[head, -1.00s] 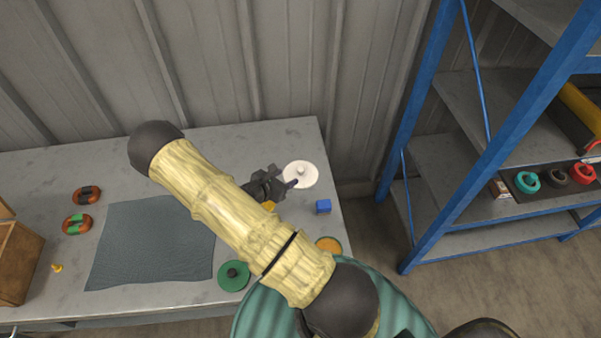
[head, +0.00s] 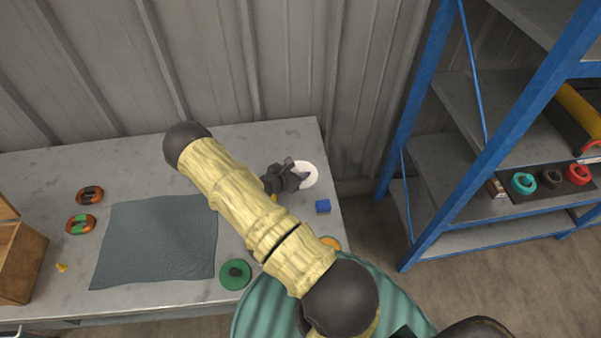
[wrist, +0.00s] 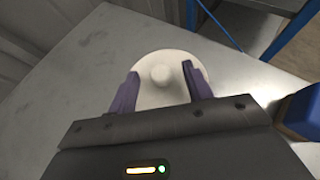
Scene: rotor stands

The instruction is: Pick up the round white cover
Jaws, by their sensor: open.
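The round white cover (head: 307,175) lies on the table near its far right corner, partly hidden by my gripper (head: 300,172) in the head view. In the wrist view the cover (wrist: 172,62) is a pale disc with a small round knob in its middle. My gripper (wrist: 160,84) is open there, its two purple fingers on either side of the knob, over the disc. Nothing is held. I cannot tell whether the fingers touch the cover.
A blue block (head: 323,206) stands close by, near the table's right edge. A green disc (head: 235,274), an orange disc (head: 330,243) and a grey cloth (head: 150,240) lie nearer. A blue-framed shelf (head: 440,190) stands right of the table (head: 120,155).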

